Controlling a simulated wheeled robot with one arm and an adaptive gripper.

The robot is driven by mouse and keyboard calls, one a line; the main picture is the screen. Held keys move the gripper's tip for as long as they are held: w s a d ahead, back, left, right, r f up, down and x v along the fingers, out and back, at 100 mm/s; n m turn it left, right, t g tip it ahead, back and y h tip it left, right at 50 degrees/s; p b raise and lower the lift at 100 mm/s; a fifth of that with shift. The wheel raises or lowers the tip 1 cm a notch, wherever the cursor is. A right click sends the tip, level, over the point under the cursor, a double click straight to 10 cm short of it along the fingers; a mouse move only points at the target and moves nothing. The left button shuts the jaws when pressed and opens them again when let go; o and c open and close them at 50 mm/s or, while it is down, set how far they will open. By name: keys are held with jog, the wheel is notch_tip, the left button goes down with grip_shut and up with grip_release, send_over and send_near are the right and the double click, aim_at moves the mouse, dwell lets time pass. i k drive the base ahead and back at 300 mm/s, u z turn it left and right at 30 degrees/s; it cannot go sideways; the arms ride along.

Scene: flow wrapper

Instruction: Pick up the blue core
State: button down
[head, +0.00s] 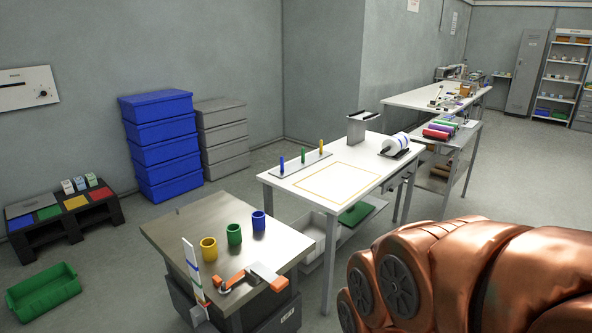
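A blue core (258,222), a short hollow cylinder, stands upright on the grey metal bench (190,222) in the head view. It is the rightmost and farthest of a row of three. A green core (234,236) stands to its left and a yellow core (208,250) farther left and nearer. Nothing touches the blue core. A large copper-coloured body, which looks like part of my arm, fills the lower right. My gripper is not in view, so its state and its distance from the core are hidden.
An orange-and-grey tool (262,272) and an upright striped strip (190,262) are at the bench's near side. A white table (300,185) with thin coloured pegs stands behind to the right. A green bin (42,290) lies on the floor at left. Blue crates (160,135) are stacked behind.

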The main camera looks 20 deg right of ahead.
aim_at(258, 216)
jog(key=u, duration=0.15)
jog(key=i, duration=1.3)
jog(key=u, duration=0.65)
